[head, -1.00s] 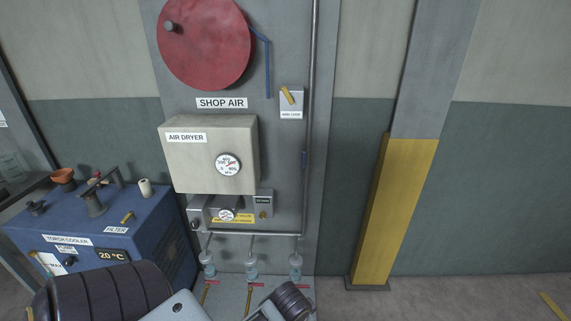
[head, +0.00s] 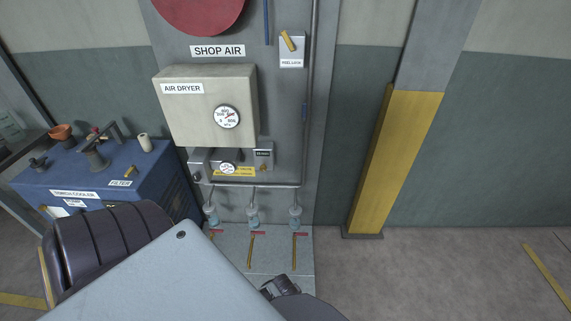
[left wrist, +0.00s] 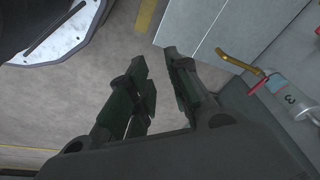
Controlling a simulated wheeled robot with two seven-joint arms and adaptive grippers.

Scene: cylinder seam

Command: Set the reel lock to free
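The reel lock (head: 291,53) is a small pale box with a label, high on the grey panel in the head view, right of the SHOP AIR sign. Its yellow lever (head: 287,41) is tilted, with the upper end toward the left. The label's small print is too blurred to read beyond the name. The red reel (head: 200,12) is at the top, cut off by the frame. My left gripper (left wrist: 154,56) is open and empty in the left wrist view, over the floor, well below the lock. My right gripper is not in view.
The air dryer box (head: 170,118) projects from the panel below and left of the lock. A vertical pipe (head: 308,145) runs beside the lock. A blue torch cooler (head: 150,185) is left; a yellow-grey post (head: 398,150) is right.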

